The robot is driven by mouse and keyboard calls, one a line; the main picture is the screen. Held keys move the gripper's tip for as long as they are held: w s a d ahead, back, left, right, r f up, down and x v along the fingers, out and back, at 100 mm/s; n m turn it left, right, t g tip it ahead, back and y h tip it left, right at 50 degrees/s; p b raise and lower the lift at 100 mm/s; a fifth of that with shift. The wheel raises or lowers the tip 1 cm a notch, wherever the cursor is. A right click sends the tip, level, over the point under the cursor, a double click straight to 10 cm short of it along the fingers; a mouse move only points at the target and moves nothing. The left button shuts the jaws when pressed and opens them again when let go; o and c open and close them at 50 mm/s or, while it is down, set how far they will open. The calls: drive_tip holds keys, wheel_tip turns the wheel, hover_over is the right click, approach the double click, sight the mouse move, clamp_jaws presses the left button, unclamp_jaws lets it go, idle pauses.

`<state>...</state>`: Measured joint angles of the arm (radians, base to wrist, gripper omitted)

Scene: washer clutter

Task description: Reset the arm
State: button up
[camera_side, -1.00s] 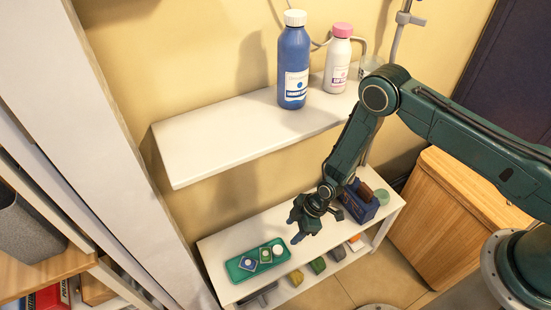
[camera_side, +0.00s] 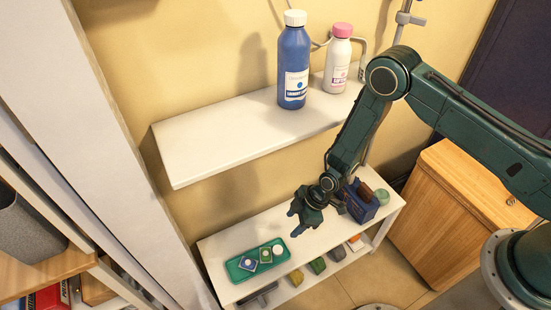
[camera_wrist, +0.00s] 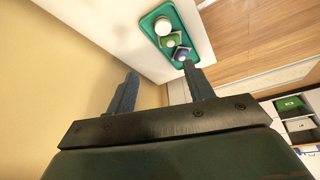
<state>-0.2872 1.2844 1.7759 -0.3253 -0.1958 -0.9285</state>
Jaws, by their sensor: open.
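My gripper (camera_side: 299,221) hangs above the lower white shelf in the side view, to the right of the green tray. In the wrist view its two blue-grey fingers (camera_wrist: 160,92) are spread apart with nothing between them. The arm bends down from the right side of the side view.
A green tray (camera_side: 235,276) with several small items lies on the lower shelf (camera_side: 225,243); the tray also shows in the wrist view (camera_wrist: 148,24). A dark blue caddy (camera_side: 361,209) stands right of my gripper. The upper shelf (camera_side: 215,150) holds a blue bottle (camera_side: 293,60) and a white bottle (camera_side: 337,75).

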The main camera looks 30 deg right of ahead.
drive_tip(key=s+d+r+m+t+h, duration=0.1)
drive_tip(key=s+d+r+m, duration=0.15)
drive_tip(key=r, duration=0.95)
drive_tip(key=s+d+r+m+t, duration=0.15)
drive_tip(key=d+r, duration=0.25)
drive_tip(key=r, duration=0.8)
drive_tip(key=s+d+r+m+h, duration=0.1)
drive_tip(key=s+d+r, duration=0.25)
drive_tip(key=r, duration=0.85)
drive_tip(key=s+d+r+m+h, duration=0.1)
drive_tip(key=s+d+r+m, duration=0.3)
drive_tip(key=s+r, duration=0.3)
drive_tip(key=s+d+r+m+t+h, duration=0.1)
drive_tip(key=s+d+r+m, duration=0.3)
drive_tip(key=s, duration=0.6)
drive_tip(key=d+r, duration=0.2)
drive_tip(key=d, duration=0.1)
drive_tip(key=shift+s+r+m, duration=0.15)
drive_tip(key=shift+r+m, duration=0.15)
drive_tip(key=shift+r, duration=0.05)
